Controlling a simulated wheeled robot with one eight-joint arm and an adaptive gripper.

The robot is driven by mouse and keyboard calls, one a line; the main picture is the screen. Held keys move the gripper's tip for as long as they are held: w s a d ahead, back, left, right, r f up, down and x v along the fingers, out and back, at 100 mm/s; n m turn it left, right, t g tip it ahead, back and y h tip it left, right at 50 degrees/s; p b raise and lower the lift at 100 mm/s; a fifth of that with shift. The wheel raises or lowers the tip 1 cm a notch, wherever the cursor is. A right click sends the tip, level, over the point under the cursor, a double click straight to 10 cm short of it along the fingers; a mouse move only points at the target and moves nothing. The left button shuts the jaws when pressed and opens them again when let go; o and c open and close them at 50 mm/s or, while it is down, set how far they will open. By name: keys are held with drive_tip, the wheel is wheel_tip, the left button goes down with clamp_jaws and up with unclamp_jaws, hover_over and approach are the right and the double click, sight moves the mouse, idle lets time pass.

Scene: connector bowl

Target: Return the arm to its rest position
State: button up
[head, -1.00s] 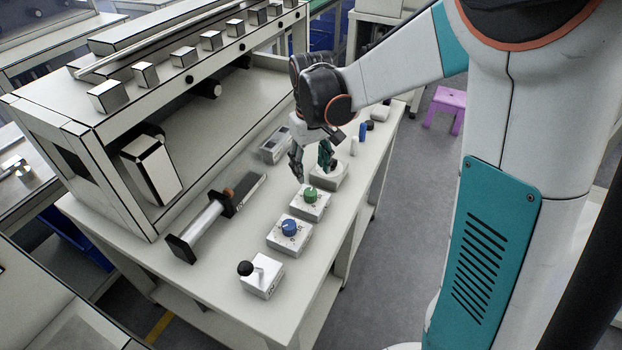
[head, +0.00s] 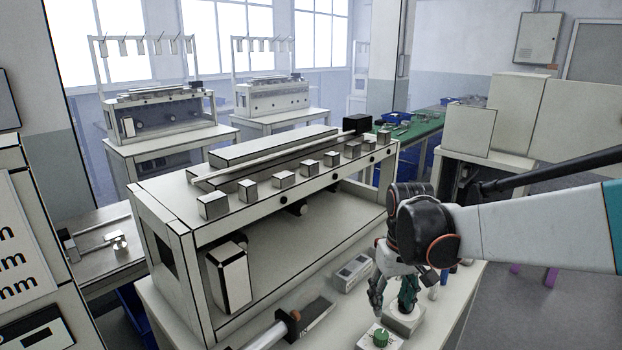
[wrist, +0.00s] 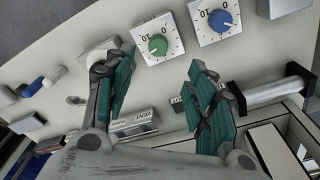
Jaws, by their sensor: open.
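My gripper (head: 393,297) is open and empty above the white workbench in the head view. Its two green-padded fingers also show in the wrist view (wrist: 163,95), spread apart with nothing between them. The green knob unit (head: 381,338) lies just below the gripper in the head view. In the wrist view the green knob (wrist: 157,45) is just beyond the fingertips, apart from them. My arm reaches in from the right, bent at the dark wrist joint.
A blue knob unit (wrist: 221,21) sits beside the green one. A black-ended cylinder (head: 286,326) lies near the bench's front. A large white framed machine (head: 170,225) with several metal blocks stands left of my gripper. Grey floor (head: 530,315) is open at the right.

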drive_tip(key=s+r+t, duration=0.3)
drive_tip(key=s, duration=0.5)
drive_tip(key=s+r+m+t, duration=0.1)
drive_tip(key=s+r+t, duration=0.2)
drive_tip(key=s, duration=0.6)
drive_tip(key=shift+s+m, duration=0.3)
idle(1.1)
